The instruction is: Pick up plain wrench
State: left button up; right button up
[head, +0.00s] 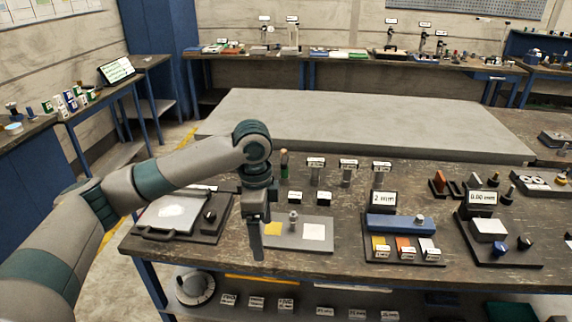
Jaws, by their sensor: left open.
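I cannot make out a plain wrench in the head view; any wrench is too small to tell or hidden. My left gripper (256,238) points down over the front part of the dark workbench (340,262), at the left edge of a grey plate (318,244). It is seen nearly edge-on, with nothing visible held in it. It covers part of the bench and the plate's left end. My right gripper is out of view.
The grey plate carries a yellow square, a white square and a small metal post. A dark tray (213,236) stands to the left. A blue block (396,223) and labelled blocks stand to the right. A raised grey slab (370,122) lies behind and is clear.

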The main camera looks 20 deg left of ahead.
aim_at(284, 178)
jog(key=i+j, duration=0.2)
jog(key=i, duration=0.35)
jog(key=i+j, duration=0.2)
jog(key=i, duration=0.35)
jog(key=i+j, duration=0.25)
jog(key=i, duration=0.25)
